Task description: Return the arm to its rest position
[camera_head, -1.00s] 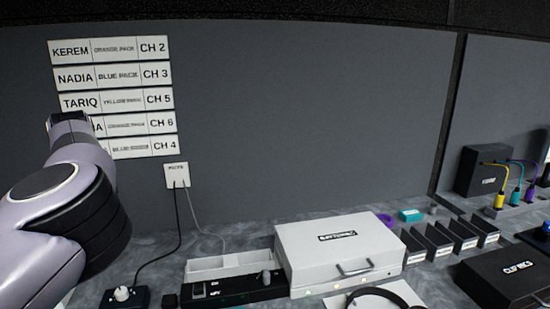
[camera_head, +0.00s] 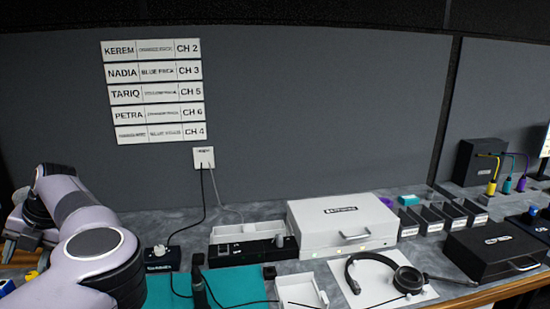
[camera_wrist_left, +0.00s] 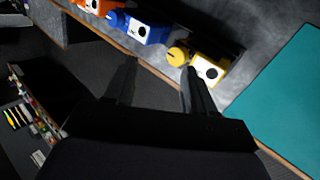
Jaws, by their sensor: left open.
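My left arm (camera_head: 95,250) comes in at the lower left of the head view, bent, with its wrist folded back toward the left edge. My left gripper (camera_wrist_left: 158,75) shows best in the left wrist view, where its two dark fingers are apart with nothing between them. Beyond the fingertips are a yellow pack (camera_wrist_left: 208,69), a blue pack (camera_wrist_left: 146,31) and an orange pack (camera_wrist_left: 98,5) near the counter edge. The gripper appears apart from them. My right gripper is not in view.
The counter holds a teal mat (camera_head: 238,284), a white case (camera_head: 342,226), headphones (camera_head: 406,279) on a white sheet and a black case (camera_head: 497,250). Small dark bins (camera_head: 443,217) stand behind. Label strips (camera_head: 152,70) hang on the grey wall. Dark floor shows beyond the counter edge in the wrist view.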

